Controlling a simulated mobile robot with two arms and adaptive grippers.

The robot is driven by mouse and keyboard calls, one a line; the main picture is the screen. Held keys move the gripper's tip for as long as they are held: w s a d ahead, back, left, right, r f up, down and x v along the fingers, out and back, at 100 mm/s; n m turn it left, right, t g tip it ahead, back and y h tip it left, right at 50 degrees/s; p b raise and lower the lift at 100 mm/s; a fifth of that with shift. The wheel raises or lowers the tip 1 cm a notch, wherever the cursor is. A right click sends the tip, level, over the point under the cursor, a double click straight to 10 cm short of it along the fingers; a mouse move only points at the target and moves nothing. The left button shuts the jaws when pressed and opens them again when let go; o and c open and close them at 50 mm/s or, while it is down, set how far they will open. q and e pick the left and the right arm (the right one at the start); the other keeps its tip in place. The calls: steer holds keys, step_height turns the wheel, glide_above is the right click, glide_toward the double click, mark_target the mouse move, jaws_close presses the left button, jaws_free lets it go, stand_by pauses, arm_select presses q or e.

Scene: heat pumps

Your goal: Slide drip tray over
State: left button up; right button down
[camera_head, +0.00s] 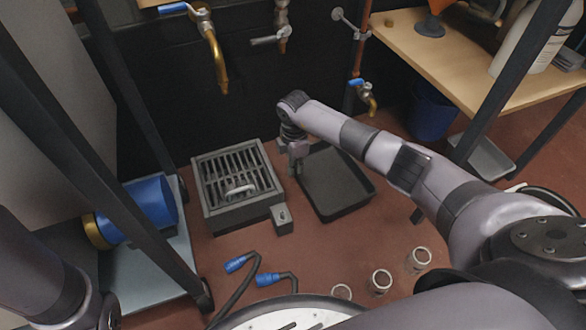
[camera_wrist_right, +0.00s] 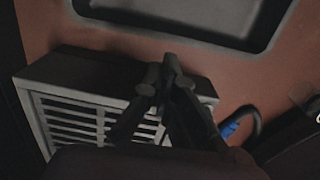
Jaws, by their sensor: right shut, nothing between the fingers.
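The drip tray (camera_head: 340,190), a dark shallow rectangular tray, lies on the red floor to the right of a grey grated drain box (camera_head: 233,186). My right gripper (camera_head: 295,170) is shut and empty between the drain box and the tray's left edge. In the right wrist view the gripper (camera_wrist_right: 168,88) is over the edge of the drain box (camera_wrist_right: 95,100), and the tray (camera_wrist_right: 190,18) shows at the top, apart from the fingertips. My left arm shows at the lower left; its gripper is outside the picture.
A brass tap (camera_head: 215,60) is on the wall above the drain box. A small grey block (camera_head: 282,219) touches the box's front right corner. Blue-ended hoses (camera_head: 240,264) and metal rings (camera_head: 380,281) lie in front. A wooden table (camera_head: 470,60) with a blue bucket (camera_head: 433,110) beneath stands right.

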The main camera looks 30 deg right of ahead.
mark_target(336, 173)
step_height(336, 173, down, 8)
steer(key=b, duration=0.5)
steer(key=shift+r, duration=0.15)
steer(key=shift+d+r, duration=0.15)
steer(key=shift+d, duration=0.2)
steer(key=d+p, duration=0.1)
steer(key=d, duration=0.2)
steer(key=d+p, duration=0.2)
steer(key=d, duration=0.1)
steer(key=shift+s+d+r, duration=0.15)
steer(key=shift+d, duration=0.15)
steer(key=d, duration=0.8)
steer(key=shift+s+d+f, duration=0.1)
steer(key=shift+d+f, duration=0.05)
steer(key=shift+f, duration=0.1)
